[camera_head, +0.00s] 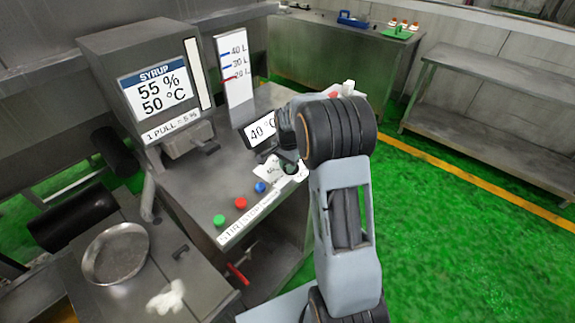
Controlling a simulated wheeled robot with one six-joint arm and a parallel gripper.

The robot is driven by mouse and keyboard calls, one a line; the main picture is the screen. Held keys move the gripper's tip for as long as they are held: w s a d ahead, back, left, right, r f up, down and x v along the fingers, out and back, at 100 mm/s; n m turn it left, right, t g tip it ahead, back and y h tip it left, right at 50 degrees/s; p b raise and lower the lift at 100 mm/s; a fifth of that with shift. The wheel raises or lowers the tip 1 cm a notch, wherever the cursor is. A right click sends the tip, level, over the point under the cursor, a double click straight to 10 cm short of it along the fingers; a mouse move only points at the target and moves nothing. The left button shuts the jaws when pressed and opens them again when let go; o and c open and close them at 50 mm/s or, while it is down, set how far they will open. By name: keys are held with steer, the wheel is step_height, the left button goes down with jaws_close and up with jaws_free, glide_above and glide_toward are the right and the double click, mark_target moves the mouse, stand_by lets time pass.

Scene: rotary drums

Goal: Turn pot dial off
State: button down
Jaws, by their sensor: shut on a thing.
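The pot dial (290,168) is a small dark knob at the right end of the counter's control row, beside a white label plate. It is mostly hidden by my wrist and gripper. My gripper (287,157) reaches down from the large dark wrist joint and is shut on the dial. Its fingertips are hard to make out. The small display (262,130) just behind the dial reads 40 °C. The dial's exact setting cannot be read.
Green (219,220), red (241,203) and blue (260,187) buttons line the counter's front edge. A syrup machine (150,85) reading 55 % and 50 °C stands at the left. A round metal pan (115,253) lies front left. Green floor at right is clear.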

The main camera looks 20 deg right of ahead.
steer(key=c, duration=1)
jaws_free()
steer(key=shift+c, duration=0.2)
step_height(320, 180, up, 14)
steer(key=shift+f, duration=0.1)
steer(key=s+a+n+t, duration=0.1)
steer(key=s+a+n, duration=0.2)
steer(key=s, duration=0.4)
steer(key=s+a+f+n+t, duration=0.1)
steer(key=s+a+n, duration=0.2)
steer(key=s+n, duration=0.2)
steer(key=s+a+n+t, duration=0.2)
steer(key=s+n, duration=0.3)
steer(key=s, duration=0.4)
steer(key=shift+s+a+f, duration=0.2)
steer(key=shift+a+f, duration=0.1)
steer(key=shift+a, duration=0.5)
